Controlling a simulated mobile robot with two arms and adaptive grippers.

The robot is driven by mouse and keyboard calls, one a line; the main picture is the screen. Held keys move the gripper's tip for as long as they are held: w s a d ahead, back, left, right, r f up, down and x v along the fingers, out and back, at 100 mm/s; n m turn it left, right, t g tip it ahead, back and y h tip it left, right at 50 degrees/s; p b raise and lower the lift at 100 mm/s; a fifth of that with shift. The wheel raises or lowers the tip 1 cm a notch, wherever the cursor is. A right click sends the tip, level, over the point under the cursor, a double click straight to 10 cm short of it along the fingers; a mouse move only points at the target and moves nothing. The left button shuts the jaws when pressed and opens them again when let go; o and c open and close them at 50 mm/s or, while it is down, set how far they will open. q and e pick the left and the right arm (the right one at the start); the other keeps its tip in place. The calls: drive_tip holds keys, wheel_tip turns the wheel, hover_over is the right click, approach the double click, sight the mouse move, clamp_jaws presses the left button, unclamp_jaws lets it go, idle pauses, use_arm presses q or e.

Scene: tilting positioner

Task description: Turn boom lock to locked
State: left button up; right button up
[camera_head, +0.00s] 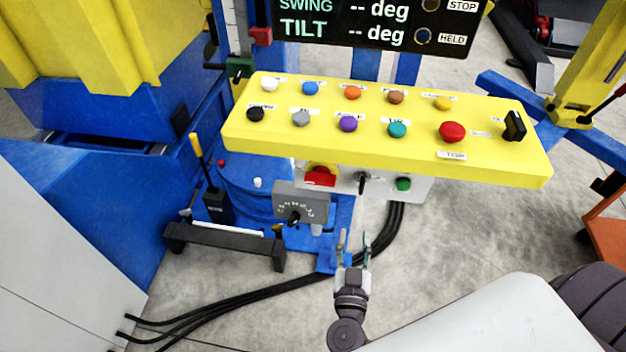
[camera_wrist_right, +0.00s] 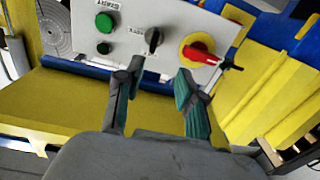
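No label reading boom lock is legible, so I cannot tell which control it is. A grey panel (camera_head: 340,181) under the yellow console carries a red handle on a yellow disc (camera_head: 320,176), a black knob (camera_head: 362,183) and a green button (camera_head: 403,184). In the right wrist view the black knob (camera_wrist_right: 152,39) and red handle (camera_wrist_right: 201,55) lie just beyond my fingertips. My right gripper (camera_head: 353,243) is open and empty, below and in front of the panel; its two fingers (camera_wrist_right: 160,74) are apart and touch no control. My left gripper is not in view.
The yellow console (camera_head: 380,155) with several coloured buttons and a black selector (camera_head: 514,125) overhangs the panel. A grey dial box (camera_head: 301,204) and a yellow-handled lever (camera_head: 197,146) stand to the left. Black cables (camera_head: 240,300) cross the floor.

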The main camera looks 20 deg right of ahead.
sight(361, 190)
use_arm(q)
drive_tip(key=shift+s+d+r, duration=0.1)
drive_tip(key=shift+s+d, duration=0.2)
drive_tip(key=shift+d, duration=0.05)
use_arm(e)
drive_tip(key=shift+m, duration=0.3)
drive_tip(key=x, duration=0.9)
drive_tip(key=d+x, duration=0.1)
drive_tip(key=x, duration=0.3)
drive_tip(key=shift+d+r, duration=0.15)
drive_tip(key=shift+r, duration=0.2)
clamp_jaws()
